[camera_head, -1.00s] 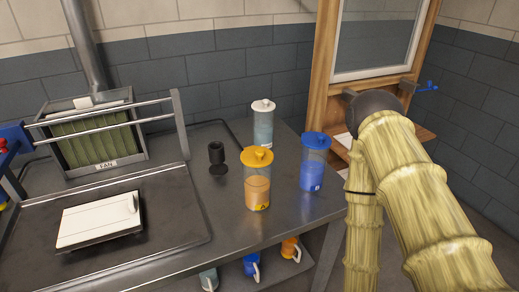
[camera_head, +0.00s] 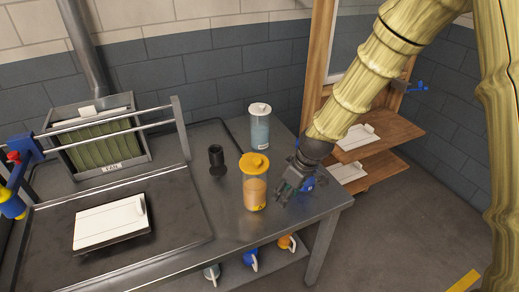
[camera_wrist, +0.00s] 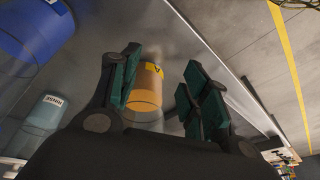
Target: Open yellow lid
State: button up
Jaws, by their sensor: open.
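The container with the yellow-orange lid (camera_head: 255,163) stands upright on the metal table, with orange contents in its clear body (camera_head: 254,192). Its lid is on. My gripper (camera_head: 287,188) is just to the right of this container, beside its lower body, in front of the blue container, which it mostly hides. In the wrist view, the orange container (camera_wrist: 146,88) shows between my open fingers (camera_wrist: 160,85), beyond their tips. Nothing is held between the fingers. The lid is hard to make out in the wrist view.
A white-lidded container (camera_head: 260,128) stands behind, and a black cylinder (camera_head: 216,158) to the left. The blue container (camera_wrist: 28,38) is close to my gripper. Mugs (camera_head: 250,257) sit on the lower shelf.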

aim_at(258, 160)
jog(key=w+a+r+n+y+p, duration=0.1)
jog(key=w+a+r+n, duration=0.1)
jog(key=r, duration=0.8)
jog(key=w+a+r+n+p, duration=0.1)
jog(key=w+a+r+n, duration=0.15)
jog(key=r, duration=0.65)
jog(key=shift+m, duration=0.25)
jog(key=shift+w+p+x, duration=0.15)
jog(key=shift+p+x, duration=0.75)
jog(key=shift+x, duration=1.7)
jog(key=shift+w+p+x, duration=0.1)
jog(key=shift+p+x, duration=0.75)
jog(key=shift+x, duration=1.8)
grip_shut()
